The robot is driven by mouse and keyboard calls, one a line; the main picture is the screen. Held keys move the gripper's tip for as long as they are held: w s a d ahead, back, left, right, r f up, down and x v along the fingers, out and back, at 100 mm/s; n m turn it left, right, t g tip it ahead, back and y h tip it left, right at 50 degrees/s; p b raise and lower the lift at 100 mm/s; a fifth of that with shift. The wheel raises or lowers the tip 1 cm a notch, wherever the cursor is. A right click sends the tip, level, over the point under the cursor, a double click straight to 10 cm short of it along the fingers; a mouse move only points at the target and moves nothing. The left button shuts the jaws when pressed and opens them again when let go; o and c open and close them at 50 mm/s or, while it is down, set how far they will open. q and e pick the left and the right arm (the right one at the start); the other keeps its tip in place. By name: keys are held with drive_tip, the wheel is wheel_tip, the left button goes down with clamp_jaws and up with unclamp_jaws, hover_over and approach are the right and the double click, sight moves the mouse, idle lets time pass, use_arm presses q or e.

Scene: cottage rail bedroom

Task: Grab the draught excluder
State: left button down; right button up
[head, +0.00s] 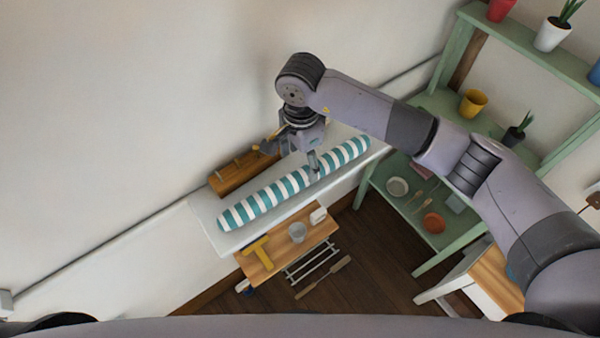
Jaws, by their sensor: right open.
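The draught excluder (265,198) is a long, teal-and-white striped roll. It lies along a white shelf (213,218) against the wall. My right gripper (310,168) is open, over the roll right of its middle. One finger shows on the near side of the roll; the far finger is partly hidden, and I cannot tell whether they touch it. My left gripper is not in view.
A wooden peg rack (230,176) sits behind the roll by the wall. Below the shelf, a small wooden table (265,268) holds a yellow tool (258,251) and a cup (297,232). A green shelf unit (447,232) with dishes and plants stands right.

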sight(300, 173)
drive_tip(key=shift+f, duration=0.55)
drive_tip(key=shift+f+p, duration=0.35)
drive_tip(key=shift+p, duration=0.15)
wheel_tip(300, 173, down, 4)
drive_tip(key=shift+a+r+p, duration=0.1)
drive_tip(key=shift+r+p, duration=0.1)
drive_tip(key=shift+p, duration=0.8)
drive_tip(key=shift+f, duration=0.45)
drive_tip(key=shift+w, duration=0.1)
clamp_jaws()
drive_tip(key=shift+r, duration=0.1)
